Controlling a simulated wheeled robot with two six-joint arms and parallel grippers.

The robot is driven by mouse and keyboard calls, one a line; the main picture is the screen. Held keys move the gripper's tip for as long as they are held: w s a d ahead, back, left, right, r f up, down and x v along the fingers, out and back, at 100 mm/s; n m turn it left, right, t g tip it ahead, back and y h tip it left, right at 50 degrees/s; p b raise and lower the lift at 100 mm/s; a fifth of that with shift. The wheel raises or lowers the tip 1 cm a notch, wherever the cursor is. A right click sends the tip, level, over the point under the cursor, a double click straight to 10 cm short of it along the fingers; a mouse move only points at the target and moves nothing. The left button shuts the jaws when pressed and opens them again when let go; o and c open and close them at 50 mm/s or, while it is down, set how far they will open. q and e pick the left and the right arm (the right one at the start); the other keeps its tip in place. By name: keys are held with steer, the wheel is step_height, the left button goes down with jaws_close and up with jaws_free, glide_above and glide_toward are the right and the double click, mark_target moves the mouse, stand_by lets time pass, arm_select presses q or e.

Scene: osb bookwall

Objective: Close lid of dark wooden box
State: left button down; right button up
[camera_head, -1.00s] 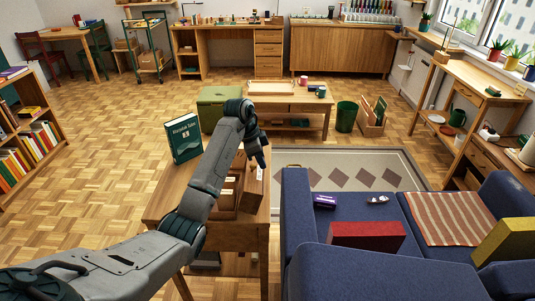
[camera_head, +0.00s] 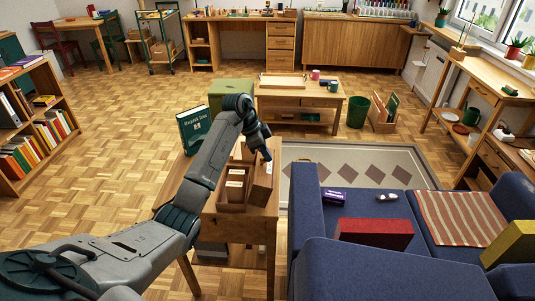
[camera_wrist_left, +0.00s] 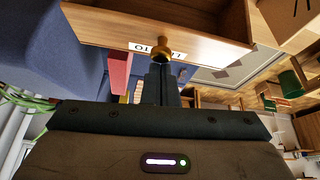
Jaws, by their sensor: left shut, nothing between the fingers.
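The dark wooden box (camera_head: 232,205) stands on a small wooden table (camera_head: 247,228) in the head view. It is open at the top, with pale labels or cards showing inside. At its right side a brown wooden panel (camera_head: 261,190) stands tilted; it looks like the raised lid, though my arm partly hides it. My left gripper (camera_head: 267,157) is at the panel's upper edge. In the left wrist view my shut, empty fingers (camera_wrist_left: 161,83) point at a brass knob (camera_wrist_left: 163,44) on a wooden panel (camera_wrist_left: 110,28) with a white label. I cannot tell if they touch it.
A green book (camera_head: 194,129) stands upright on the table behind the box. A blue sofa (camera_head: 365,245) lies close on the right, with a red cushion (camera_head: 375,233). A low coffee table (camera_head: 300,100) stands behind. Open parquet floor lies to the left.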

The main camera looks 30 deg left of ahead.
arm_select(q)
steer(key=shift+s+a+r+h, duration=0.1)
steer(key=shift+a+h, duration=0.2)
steer(key=shift+h, duration=0.2)
arm_select(e)
steer(key=shift+s, duration=0.1)
